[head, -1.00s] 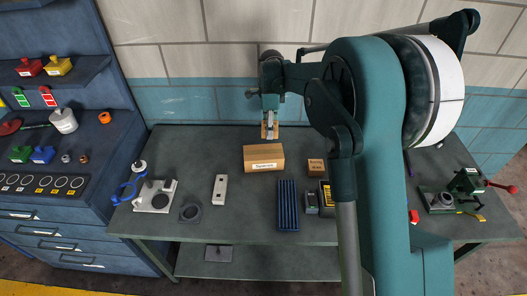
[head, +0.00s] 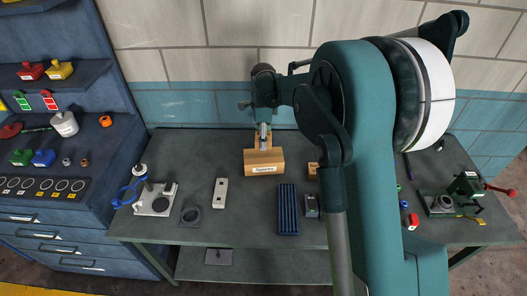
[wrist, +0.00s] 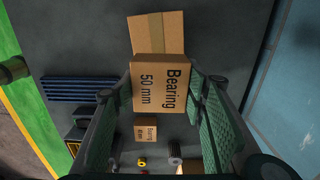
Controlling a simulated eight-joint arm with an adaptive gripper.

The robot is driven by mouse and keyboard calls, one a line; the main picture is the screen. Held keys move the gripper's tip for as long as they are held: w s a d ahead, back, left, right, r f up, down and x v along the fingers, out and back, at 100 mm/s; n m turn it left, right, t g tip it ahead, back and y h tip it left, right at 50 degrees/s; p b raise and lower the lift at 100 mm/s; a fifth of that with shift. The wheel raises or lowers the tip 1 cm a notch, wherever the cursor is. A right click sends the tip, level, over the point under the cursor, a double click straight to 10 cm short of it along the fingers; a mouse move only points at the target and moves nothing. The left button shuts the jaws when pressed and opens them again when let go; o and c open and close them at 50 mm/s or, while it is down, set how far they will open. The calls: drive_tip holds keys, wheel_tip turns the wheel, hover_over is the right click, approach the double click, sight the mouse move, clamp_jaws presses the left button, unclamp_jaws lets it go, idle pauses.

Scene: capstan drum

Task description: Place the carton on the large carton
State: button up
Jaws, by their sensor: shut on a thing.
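The large carton (head: 264,169), brown with a white label, lies on the bench near its back. My gripper (head: 264,133) is over its back part, pointing down. It is shut on a carton marked "Bearing 50 mm" (wrist: 160,86), held between the green-padded fingers in the wrist view. The brown held carton (head: 270,144) is partly hidden by the fingers in the head view. The large carton (wrist: 157,33) shows beyond it in the wrist view, partly covered. I cannot tell whether the two cartons touch.
A small bearing carton (head: 313,170) stands to the right, partly behind my arm. A blue ribbed tray (head: 288,208), a pale block (head: 220,191) and a dark ring plate (head: 190,214) lie in front. The bench left of the large carton is clear.

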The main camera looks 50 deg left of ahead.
sight(263, 156)
drive_tip(key=shift+f, duration=1.65)
drive_tip(key=shift+f, duration=1.85)
drive_tip(key=shift+f, duration=0.15)
drive_tip(key=o, duration=1)
drive_tip(key=shift+o, duration=0.2)
wheel_tip(263, 156, up, 12)
drive_tip(key=shift+r, duration=0.15)
